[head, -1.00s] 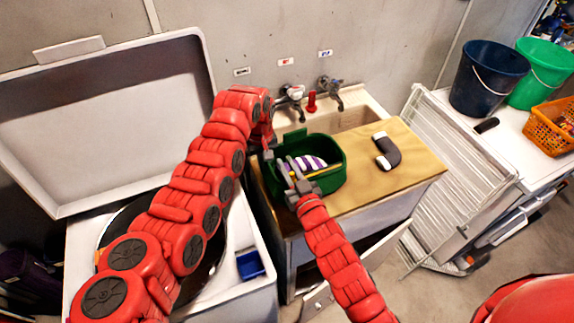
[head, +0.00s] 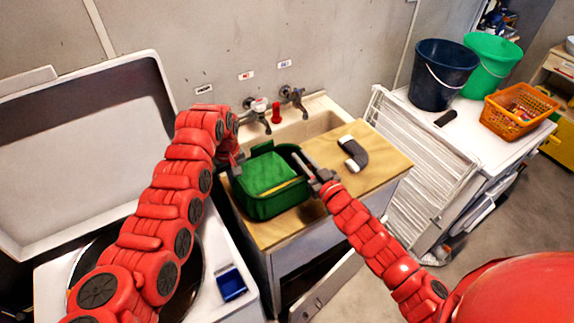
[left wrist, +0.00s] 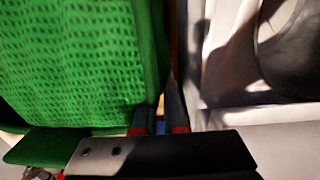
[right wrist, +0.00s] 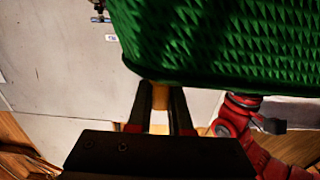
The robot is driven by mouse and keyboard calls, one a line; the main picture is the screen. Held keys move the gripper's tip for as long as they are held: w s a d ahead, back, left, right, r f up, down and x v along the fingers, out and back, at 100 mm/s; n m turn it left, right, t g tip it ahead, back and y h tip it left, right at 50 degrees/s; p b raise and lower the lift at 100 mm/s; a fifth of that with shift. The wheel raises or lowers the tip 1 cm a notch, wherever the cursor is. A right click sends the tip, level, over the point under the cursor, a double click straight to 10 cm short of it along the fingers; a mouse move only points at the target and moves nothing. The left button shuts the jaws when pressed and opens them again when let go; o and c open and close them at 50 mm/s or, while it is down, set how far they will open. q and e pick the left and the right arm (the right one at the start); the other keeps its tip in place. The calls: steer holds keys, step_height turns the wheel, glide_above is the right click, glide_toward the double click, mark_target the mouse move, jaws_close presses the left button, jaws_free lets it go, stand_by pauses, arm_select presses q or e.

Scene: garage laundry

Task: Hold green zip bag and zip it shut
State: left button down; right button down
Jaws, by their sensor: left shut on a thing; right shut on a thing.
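The green zip bag (head: 272,205) sits on the wooden counter beside the sink. A lighter green textured panel (head: 266,171) covers most of its top, and a yellow strip (head: 283,188) runs along the front edge. I cannot see inside it. My left gripper (head: 237,160) is shut at the bag's left side; green fabric fills much of the left wrist view (left wrist: 85,60). My right gripper (head: 312,172) is at the bag's right side, shut on a small yellowish piece, apparently the zip pull (right wrist: 160,121). The bag's ribbed wall is above it in the right wrist view (right wrist: 210,40).
A black and white curved object (head: 353,153) lies on the counter (head: 385,165) to the right. The sink (head: 322,124) with taps is behind. An open-lidded washer (head: 55,275) stands left. Buckets (head: 440,80) and an orange basket (head: 512,112) are far right.

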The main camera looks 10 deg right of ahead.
arm_select(q)
steer(key=shift+w, duration=0.1)
arm_select(e)
steer(key=shift+w+d, duration=0.1)
steer(key=shift+d, duration=0.25)
steer(key=c, duration=0.8)
jaws_free()
steer(key=shift+a, duration=0.1)
steer(key=v, duration=1.2)
steer(key=shift+r, duration=0.1)
